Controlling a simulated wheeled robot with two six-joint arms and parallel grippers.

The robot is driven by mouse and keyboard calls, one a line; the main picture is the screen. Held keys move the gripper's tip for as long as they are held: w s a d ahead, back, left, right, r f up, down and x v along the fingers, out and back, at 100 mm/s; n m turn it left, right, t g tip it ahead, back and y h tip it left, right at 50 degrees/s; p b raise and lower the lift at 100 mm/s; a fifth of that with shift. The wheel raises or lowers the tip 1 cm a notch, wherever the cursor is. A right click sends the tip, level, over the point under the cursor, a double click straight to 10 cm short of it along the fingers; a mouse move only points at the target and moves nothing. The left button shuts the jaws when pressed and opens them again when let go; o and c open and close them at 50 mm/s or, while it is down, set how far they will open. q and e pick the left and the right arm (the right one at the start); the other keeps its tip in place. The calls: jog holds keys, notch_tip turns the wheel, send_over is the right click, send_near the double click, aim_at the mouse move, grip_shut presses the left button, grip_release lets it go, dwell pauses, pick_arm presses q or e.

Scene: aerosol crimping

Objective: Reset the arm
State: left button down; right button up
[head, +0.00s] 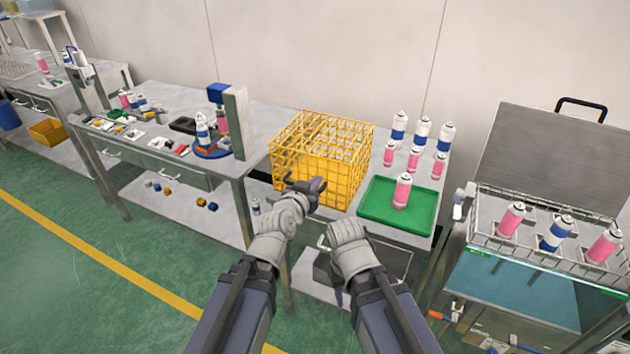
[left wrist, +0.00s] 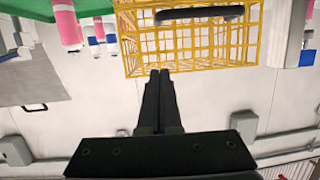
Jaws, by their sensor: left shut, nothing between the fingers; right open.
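My left gripper (head: 316,187) is in front of the yellow wire crate (head: 345,185) at its lower edge. Its two fingers (left wrist: 160,76) are together in the left wrist view, with nothing between them. The crate (left wrist: 210,42) shows there beyond the fingertips, in a view that looks upside down. My right gripper (head: 335,285) hangs lower, in front of the bench's drawer, largely hidden behind my right wrist. It is open and I see nothing held in it.
A green tray (head: 378,207) with one pink can (head: 402,190) lies right of the crate. Several pink and blue cans stand behind it. A wire rack (head: 490,240) with cans is at right. The left bench (head: 180,100) holds a fixture and small parts. Green floor is open at lower left.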

pick_arm(q)
jog(key=s+a+f+g+y, duration=0.1)
jog(key=s+a+f+g, duration=0.15)
jog(key=f, duration=0.25)
jog(key=s+a+f+g, duration=0.2)
jog(key=s+f+g, duration=0.15)
jog(key=f, duration=0.25)
jog(key=s+a+f+n+g+y, duration=0.45)
jog(key=s+a+g, duration=0.25)
jog(key=s+a, duration=0.25)
jog(key=s+d+m+g, duration=0.1)
jog(key=s+d+m, duration=0.3)
jog(key=s+d, duration=0.3)
jog(key=d, duration=0.4)
jog(key=shift+d+f, duration=0.15)
jog(key=shift+f, duration=0.15)
jog(key=shift+m+g+y, duration=0.25)
jog(key=shift+g, duration=0.05)
